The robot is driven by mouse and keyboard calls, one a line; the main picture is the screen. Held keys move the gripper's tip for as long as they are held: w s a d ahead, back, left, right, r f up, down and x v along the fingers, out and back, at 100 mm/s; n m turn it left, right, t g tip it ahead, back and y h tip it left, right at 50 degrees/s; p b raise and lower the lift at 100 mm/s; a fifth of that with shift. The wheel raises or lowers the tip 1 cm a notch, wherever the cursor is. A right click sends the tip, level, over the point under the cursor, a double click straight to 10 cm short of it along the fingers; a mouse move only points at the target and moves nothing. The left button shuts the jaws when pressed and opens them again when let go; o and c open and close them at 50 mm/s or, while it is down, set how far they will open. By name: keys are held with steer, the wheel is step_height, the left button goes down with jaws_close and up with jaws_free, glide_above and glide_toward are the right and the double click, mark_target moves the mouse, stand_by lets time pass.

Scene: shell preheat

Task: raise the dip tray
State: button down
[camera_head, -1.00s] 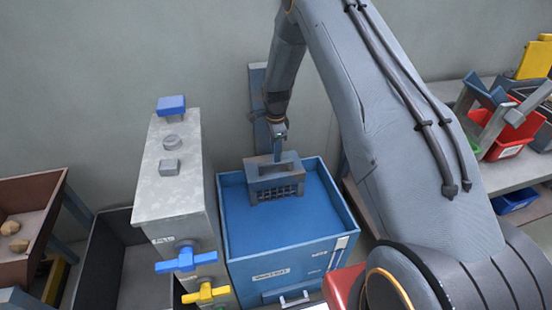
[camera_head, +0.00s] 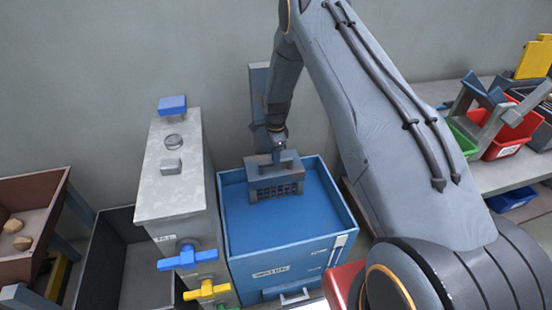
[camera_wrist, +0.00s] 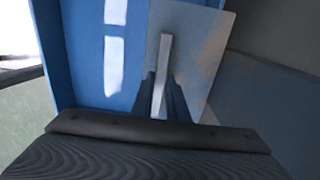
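The dip tray (camera_head: 276,188) is a small grey box with a grid of openings in its front. It sits at the far side of the blue tank (camera_head: 340,252), with its upper part above the blue surface inside. My gripper (camera_head: 278,155) points down at the handle on top of the tray, hiding most of it. In the wrist view, my gripper's dark fingers (camera_wrist: 163,88) lie on both sides of the pale handle bar (camera_wrist: 166,55), very close to it. A grey plate (camera_wrist: 205,50) lies beneath the bar. Whether the fingers press on the bar is not clear.
A grey cabinet (camera_head: 172,195) with blue and yellow valve handles stands close left of the tank. A dark open bin (camera_head: 105,265) and a brown tray (camera_head: 40,220) are farther left. A shelf (camera_head: 490,170) with red and green bins stands right.

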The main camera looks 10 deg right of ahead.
step_height(320, 180, up, 26)
steer(key=p, duration=0.4)
steer(key=shift+f, duration=0.25)
steer(key=shift+w+r, duration=0.1)
steer(key=shift+w, duration=0.05)
steer(key=c, duration=1.7)
jaws_free()
steer(key=shift+r, duration=0.1)
steer(key=shift+r+b, duration=1.15)
steer(key=shift+r, duration=2.65)
